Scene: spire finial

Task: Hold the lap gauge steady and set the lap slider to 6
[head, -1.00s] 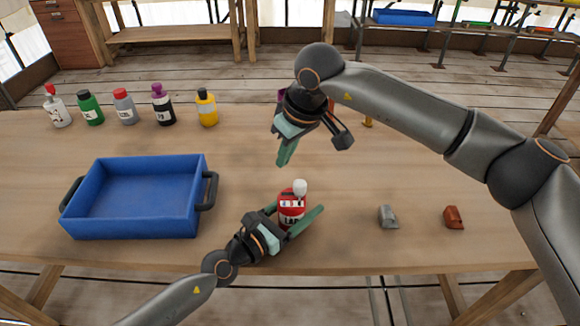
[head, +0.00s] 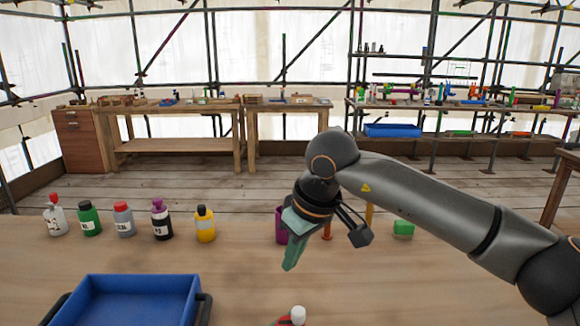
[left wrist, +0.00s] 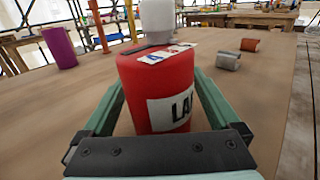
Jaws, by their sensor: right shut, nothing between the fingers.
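The red lap gauge (left wrist: 160,85) stands upright on the table in the left wrist view, with a white label reading "LA" and a white knob (left wrist: 158,18) on top. A small marked strip (left wrist: 165,53) lies on its top face; its marks are too small to read. My left gripper (left wrist: 158,88) is open with one finger on each side of the gauge; contact is unclear. My right gripper (head: 290,266) is shut and empty, above the table behind the gauge.
A blue tray (head: 75,318) is at the lower left. Several bottles, including a yellow one (head: 205,225), stand at the back left. A purple cup (head: 281,226) and a green block (head: 403,229) are behind my right arm. Grey (left wrist: 228,60) and red-brown (left wrist: 250,44) pieces lie right of the gauge.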

